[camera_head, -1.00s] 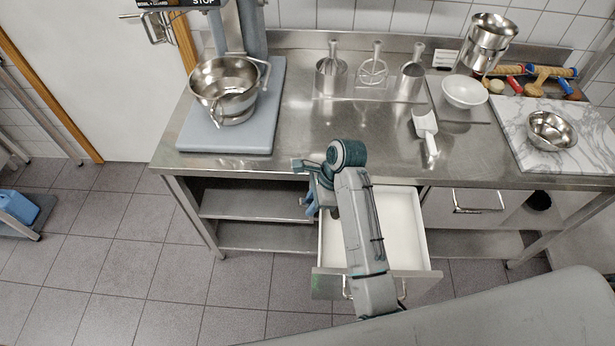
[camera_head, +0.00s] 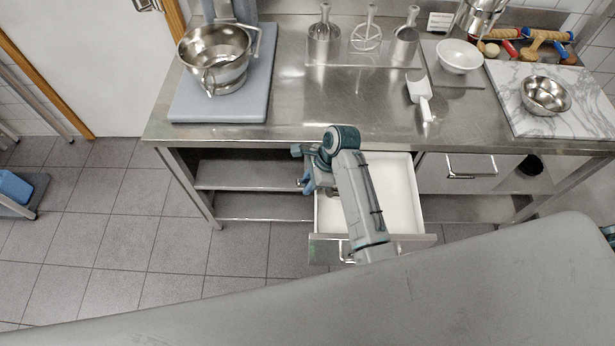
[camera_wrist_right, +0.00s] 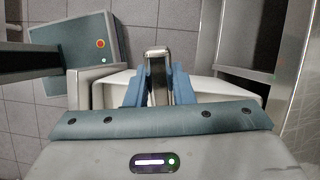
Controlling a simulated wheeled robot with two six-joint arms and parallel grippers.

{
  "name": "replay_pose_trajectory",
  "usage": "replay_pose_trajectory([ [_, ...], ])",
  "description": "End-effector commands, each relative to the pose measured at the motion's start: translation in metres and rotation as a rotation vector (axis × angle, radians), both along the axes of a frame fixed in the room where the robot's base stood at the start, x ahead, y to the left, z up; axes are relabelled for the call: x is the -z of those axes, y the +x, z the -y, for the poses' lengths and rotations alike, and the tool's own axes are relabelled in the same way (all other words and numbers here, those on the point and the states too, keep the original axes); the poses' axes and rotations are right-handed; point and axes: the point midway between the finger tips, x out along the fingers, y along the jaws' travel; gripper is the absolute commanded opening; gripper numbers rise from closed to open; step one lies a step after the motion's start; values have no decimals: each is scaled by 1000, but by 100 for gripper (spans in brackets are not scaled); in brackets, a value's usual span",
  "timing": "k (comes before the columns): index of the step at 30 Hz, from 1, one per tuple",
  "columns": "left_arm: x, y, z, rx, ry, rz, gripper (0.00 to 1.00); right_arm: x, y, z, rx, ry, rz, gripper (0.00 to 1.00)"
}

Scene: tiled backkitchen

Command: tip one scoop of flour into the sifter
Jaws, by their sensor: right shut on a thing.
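My right gripper (camera_head: 307,183) hangs below the table edge, at the left side of the open white-lined drawer (camera_head: 395,195). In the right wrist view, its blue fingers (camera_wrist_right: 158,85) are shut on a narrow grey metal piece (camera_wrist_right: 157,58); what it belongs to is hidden. A white scoop (camera_head: 418,90) lies on the steel table with its handle toward the front. I cannot tell which vessel is the sifter; a stacked steel vessel (camera_head: 478,18) at the back right is cut by the frame. No loose flour is discernible.
A steel bowl (camera_head: 215,55) stands on the grey-blue base at left. Upright steel tools (camera_head: 323,45) line the table's back. A white bowl (camera_head: 459,55) and a marble board (camera_head: 515,110) with a small steel bowl (camera_head: 545,95) are at right. The table's middle front is clear.

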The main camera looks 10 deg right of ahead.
Motion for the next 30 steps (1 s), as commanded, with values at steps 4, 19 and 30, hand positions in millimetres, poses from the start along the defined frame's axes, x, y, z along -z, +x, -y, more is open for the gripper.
replay_pose_trajectory([
  [4, 0, -6, 0, 0, -1, -8, 34, 12, 0, 2, 0, 1, -1, 0],
  [19, 3, -6, 0, -1, -1, -9, 34, 40, -1, 10, 0, -15, -1, 0],
  [30, 3, -6, 0, -1, 0, -8, 34, 41, -1, 11, 0, -16, 0, 0],
])
